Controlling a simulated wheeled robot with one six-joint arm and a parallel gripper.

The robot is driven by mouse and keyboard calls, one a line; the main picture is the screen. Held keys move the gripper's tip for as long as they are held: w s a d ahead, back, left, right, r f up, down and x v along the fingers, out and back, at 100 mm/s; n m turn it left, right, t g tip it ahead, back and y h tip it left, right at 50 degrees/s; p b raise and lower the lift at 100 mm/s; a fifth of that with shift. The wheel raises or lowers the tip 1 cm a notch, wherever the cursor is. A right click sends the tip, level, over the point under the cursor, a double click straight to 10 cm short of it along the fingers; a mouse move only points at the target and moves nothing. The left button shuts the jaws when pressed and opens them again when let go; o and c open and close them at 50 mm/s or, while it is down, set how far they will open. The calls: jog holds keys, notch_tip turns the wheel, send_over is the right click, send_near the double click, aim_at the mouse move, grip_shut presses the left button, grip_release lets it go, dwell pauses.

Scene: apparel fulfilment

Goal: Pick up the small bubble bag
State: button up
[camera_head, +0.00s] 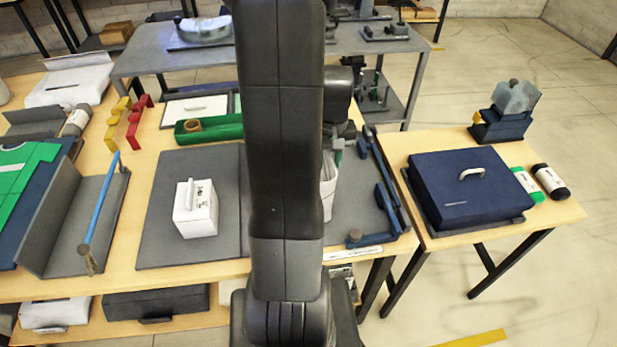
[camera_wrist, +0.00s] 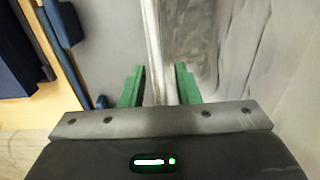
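A pale, upright pouch-like thing (camera_head: 328,186), which looks like the small bubble bag, stands on the dark grey mat and is partly hidden behind my arm. In the wrist view, wrinkled, translucent grey plastic (camera_wrist: 232,45) fills the right side, with a whitish upright edge (camera_wrist: 158,45) at its left. My gripper (camera_wrist: 160,84) has its green fingers apart, one on each side of this edge. A gap shows at the left finger; contact at the right finger is unclear. In the head view my gripper (camera_head: 337,157) is mostly hidden behind my arm, just above the pouch.
A white box (camera_head: 196,210) stands on the mat to the left. A blue bracket-like fixture (camera_head: 385,195) lies along the table's right edge. A green tray (camera_head: 215,131) is behind. A navy case (camera_head: 470,187) and a translucent bag-like thing (camera_head: 516,97) are on the right table.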

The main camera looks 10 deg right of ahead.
jog(key=shift+f, duration=0.3)
jog(key=shift+c, duration=0.4)
grip_shut()
